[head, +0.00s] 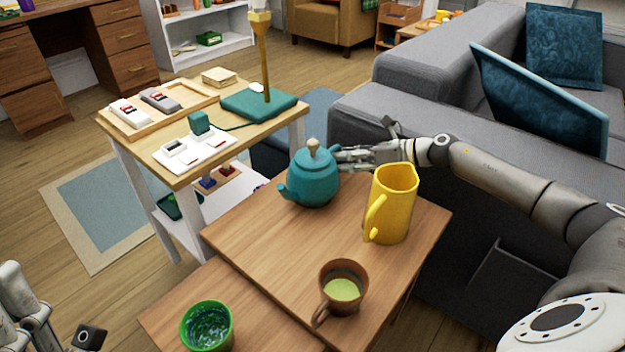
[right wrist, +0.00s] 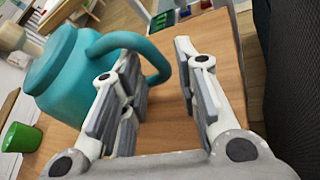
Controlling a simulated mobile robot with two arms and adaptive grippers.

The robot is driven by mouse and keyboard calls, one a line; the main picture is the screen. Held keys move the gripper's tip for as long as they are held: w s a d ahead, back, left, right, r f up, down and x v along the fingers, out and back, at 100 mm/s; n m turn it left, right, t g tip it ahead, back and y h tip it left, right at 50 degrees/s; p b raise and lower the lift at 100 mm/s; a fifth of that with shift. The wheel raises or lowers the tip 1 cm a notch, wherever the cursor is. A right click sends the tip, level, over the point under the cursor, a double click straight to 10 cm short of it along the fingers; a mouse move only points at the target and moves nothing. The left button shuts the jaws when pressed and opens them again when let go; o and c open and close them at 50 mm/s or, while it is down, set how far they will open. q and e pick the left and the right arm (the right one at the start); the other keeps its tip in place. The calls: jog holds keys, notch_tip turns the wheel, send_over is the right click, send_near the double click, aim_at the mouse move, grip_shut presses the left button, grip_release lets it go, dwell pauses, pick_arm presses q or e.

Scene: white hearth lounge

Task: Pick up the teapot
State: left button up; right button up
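The teal teapot (head: 315,182) with a tan lid knob stands upright on the wooden table (head: 270,235), spout to the left. My right gripper (head: 352,158) is at its right side, by the handle. In the right wrist view the teapot (right wrist: 62,75) is on the left, and my right gripper (right wrist: 165,95) is open. The outer curve of the teal handle (right wrist: 158,62) shows in the gap between the fingers; contact is not clear. My left gripper (head: 62,338) is partly cut off at the lower left corner, its opening unclear.
A yellow pitcher (head: 392,205) stands close right of the teapot, below my right forearm. A brown mug (head: 345,272) and a green cup (head: 207,326) stand nearer. A grey sofa (head: 440,95) is behind on the right. The table's middle is clear.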

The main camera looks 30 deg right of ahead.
grip_shut()
jog(key=shift+w+r, duration=0.1)
jog(key=shift+r, duration=0.15)
